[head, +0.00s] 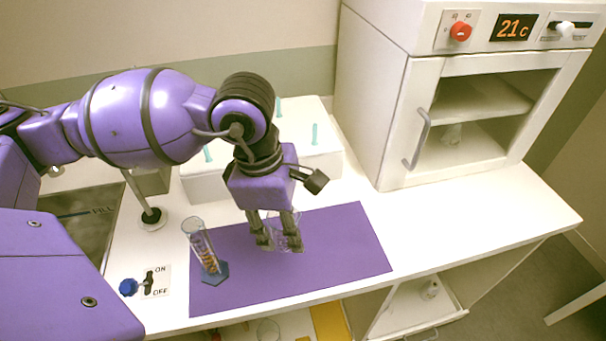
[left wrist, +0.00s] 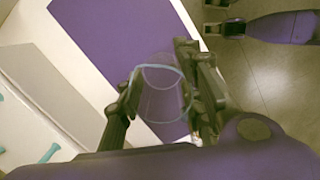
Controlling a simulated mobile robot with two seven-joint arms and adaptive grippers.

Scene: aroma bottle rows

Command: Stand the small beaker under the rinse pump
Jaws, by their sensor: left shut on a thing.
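My left gripper (head: 279,240) is shut on the small clear glass beaker (head: 283,228), over the purple mat (head: 345,245). The beaker also shows between the two fingers in the left wrist view (left wrist: 162,95); whether its base touches the mat is unclear. A thin metal post with a dark round foot (head: 151,216) stands left of the mat, its upper part hidden behind my arm. I cannot tell whether it belongs to the rinse pump. A dark gripper (left wrist: 229,28) on a purple arm, apparently my right one, shows at the left wrist view's upper right; its jaws are unclear.
A graduated cylinder (head: 204,250) with a blue foot stands at the mat's left end, close to the gripper. An ON/OFF switch (head: 150,281) is further left. A white block with teal pegs (head: 315,134) stands behind. An oven (head: 393,115) stands back right; the mat's right part is clear.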

